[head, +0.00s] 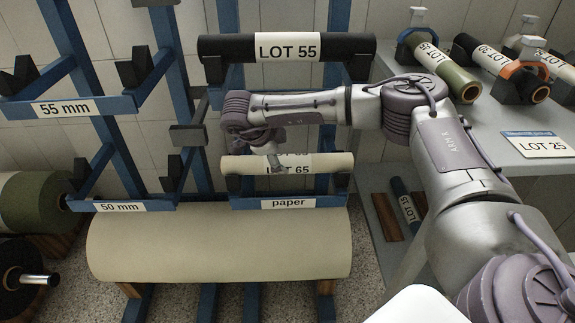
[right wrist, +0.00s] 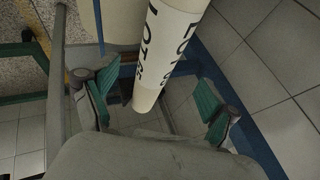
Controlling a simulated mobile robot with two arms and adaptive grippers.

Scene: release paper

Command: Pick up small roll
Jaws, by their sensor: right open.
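A small cream roll (head: 325,168) with a white LOT 65 label lies across the blue rack arms at the level marked "paper". My right gripper (head: 274,160) is at the middle of this roll, over its label, and partly hides it. In the right wrist view the roll (right wrist: 165,48) runs between the two green-padded fingers. The right gripper (right wrist: 155,102) is open, with a gap between each finger and the roll. I cannot tell from these views how deep the roll sits between the fingers. My left gripper is not in view.
A black LOT 55 roll (head: 220,47) lies on the rack above my right forearm. A large cream roll (head: 215,245) lies below. The grey shelf (head: 495,125) at right holds several rolls and a LOT 25 card (head: 540,144). Empty blue rack arms (head: 70,108) stand at left.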

